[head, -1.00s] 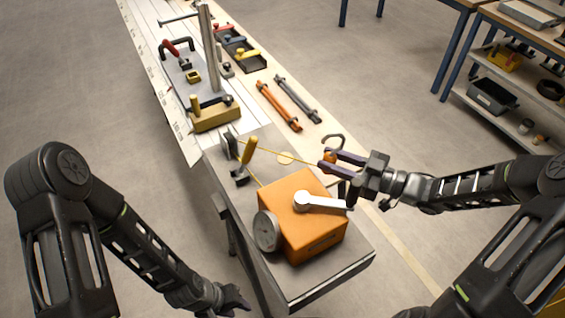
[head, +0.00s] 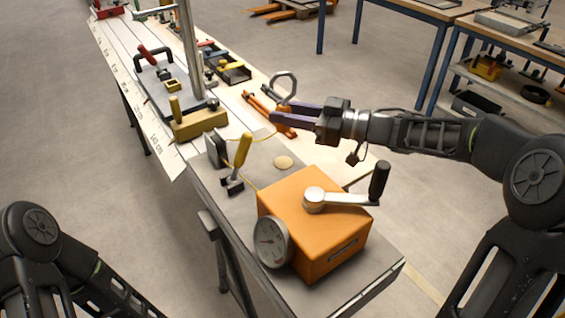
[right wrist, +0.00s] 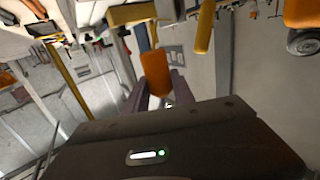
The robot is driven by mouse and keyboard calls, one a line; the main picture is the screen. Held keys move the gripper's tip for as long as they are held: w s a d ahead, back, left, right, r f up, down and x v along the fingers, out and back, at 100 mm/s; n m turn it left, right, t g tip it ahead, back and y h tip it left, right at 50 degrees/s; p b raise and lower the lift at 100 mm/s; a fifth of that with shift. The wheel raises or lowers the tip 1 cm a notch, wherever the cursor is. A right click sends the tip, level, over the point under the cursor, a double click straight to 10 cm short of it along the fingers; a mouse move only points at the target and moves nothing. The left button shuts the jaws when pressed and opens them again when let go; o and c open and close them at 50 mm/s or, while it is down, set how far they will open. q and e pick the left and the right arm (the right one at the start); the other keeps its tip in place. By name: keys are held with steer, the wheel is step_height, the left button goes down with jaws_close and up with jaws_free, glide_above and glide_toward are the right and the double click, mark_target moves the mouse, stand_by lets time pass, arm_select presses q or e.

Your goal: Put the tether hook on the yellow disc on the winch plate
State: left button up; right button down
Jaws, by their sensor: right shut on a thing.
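The tether hook is a grey open hook (head: 284,84) with an orange body, which also shows in the right wrist view (right wrist: 154,72). My right gripper (head: 280,116) is shut on the orange body, and the grey hook points up above the fingers. A thin yellow tether (head: 250,141) runs from it towards the winch side. The pale yellow disc (head: 284,162) lies flat and bare on the grey winch plate (head: 204,182), below and apart from the held hook. My left gripper is out of view; only its arm shows at bottom left.
The orange winch box (head: 305,215) with crank (head: 345,198) and dial gauge (head: 271,243) stands at the plate's front. A yellow-handled lever clamp (head: 240,160) stands left of the disc. A brass block (head: 200,122) and upright post (head: 190,50) stand behind.

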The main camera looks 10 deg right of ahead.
steer(key=shift+f, duration=3.15)
steer(key=shift+f+b, duration=0.35)
steer(key=shift+f, duration=1.55)
steer(key=shift+f, duration=0.1)
steer(key=c, duration=1.1)
jaws_free()
steer(key=shift+o, duration=0.2)
steer(key=v, duration=1.2)
